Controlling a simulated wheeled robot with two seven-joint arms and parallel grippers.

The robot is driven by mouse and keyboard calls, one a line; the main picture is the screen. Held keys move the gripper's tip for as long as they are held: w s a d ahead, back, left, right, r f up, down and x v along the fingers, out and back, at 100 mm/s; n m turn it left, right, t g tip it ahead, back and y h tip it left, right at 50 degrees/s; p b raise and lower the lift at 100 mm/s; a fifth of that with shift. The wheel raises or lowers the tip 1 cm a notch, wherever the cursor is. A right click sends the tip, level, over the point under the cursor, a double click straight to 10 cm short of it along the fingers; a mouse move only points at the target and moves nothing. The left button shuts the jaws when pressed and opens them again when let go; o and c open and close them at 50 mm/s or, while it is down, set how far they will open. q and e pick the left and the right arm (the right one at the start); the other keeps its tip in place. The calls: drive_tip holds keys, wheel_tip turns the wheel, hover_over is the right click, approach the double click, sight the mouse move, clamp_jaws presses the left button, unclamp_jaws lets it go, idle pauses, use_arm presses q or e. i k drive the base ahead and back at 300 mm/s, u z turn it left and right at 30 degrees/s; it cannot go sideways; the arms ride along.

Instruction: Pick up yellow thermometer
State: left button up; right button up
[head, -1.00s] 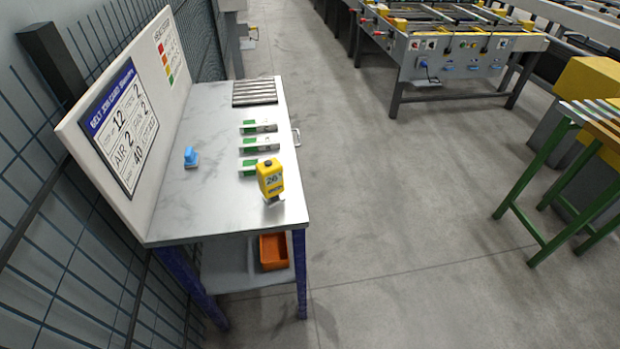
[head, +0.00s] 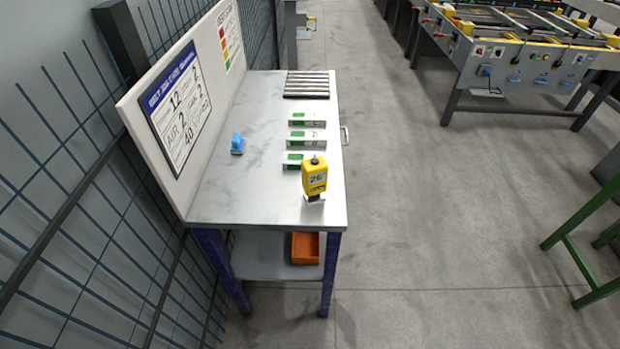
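The yellow thermometer (head: 315,176) stands upright on a small stand near the front right corner of the table (head: 240,205). Its face shows the digits 26. It partly hides the nearest of the green and white boxes (head: 292,161) behind it. Neither of my grippers is in the head view.
Two more green and white boxes (head: 306,141) (head: 307,119) lie behind, then a striped rack (head: 307,85). A blue object (head: 237,144) stands left. A white board (head: 150,115) edges the table's left side. An orange bin (head: 305,248) sits on the lower shelf. Floor right of the table is clear.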

sight(314, 177)
drive_tip(key=k, duration=0.5)
drive_tip(key=z, duration=2.3)
drive_tip(key=i, duration=1.55)
drive_tip(key=u, duration=2.25)
